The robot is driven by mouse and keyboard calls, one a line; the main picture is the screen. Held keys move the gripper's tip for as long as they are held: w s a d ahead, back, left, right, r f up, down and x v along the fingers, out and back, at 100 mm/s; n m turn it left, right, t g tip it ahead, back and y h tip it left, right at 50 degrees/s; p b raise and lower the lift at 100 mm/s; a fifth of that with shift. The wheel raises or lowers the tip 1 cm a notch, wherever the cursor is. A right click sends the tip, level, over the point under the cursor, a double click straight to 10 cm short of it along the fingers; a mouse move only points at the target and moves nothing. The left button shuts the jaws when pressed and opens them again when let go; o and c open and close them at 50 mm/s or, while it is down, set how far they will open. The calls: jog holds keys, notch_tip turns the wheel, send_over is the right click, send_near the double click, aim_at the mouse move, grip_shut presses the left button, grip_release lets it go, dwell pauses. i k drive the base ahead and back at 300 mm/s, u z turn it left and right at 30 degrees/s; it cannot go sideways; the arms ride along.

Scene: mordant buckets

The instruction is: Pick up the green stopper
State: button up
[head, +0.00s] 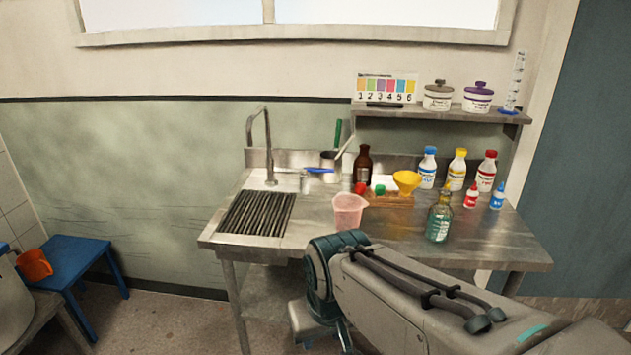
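The green stopper (379,190) is small and sits at the wooden block (392,201) on the steel bench, between a red stopper (360,188) on its left and a yellow funnel (406,181) on its right. A pink translucent beaker (349,212) stands in front and to the left of it. My arm reaches in from the lower right, in front of the bench edge. My gripper is not visible, so I cannot see whether it holds anything.
A brown bottle (363,165) stands behind the stopper. A glass bottle with teal liquid (440,218) stands to the right, near the front. Several capped bottles line the right. The ribbed sink cover (257,212) is at left. The bench's front right (490,245) is clear.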

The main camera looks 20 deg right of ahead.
aim_at(380, 189)
jog(key=i, duration=0.6)
jog(key=z, duration=0.8)
jog(key=i, duration=0.75)
jog(key=z, duration=0.1)
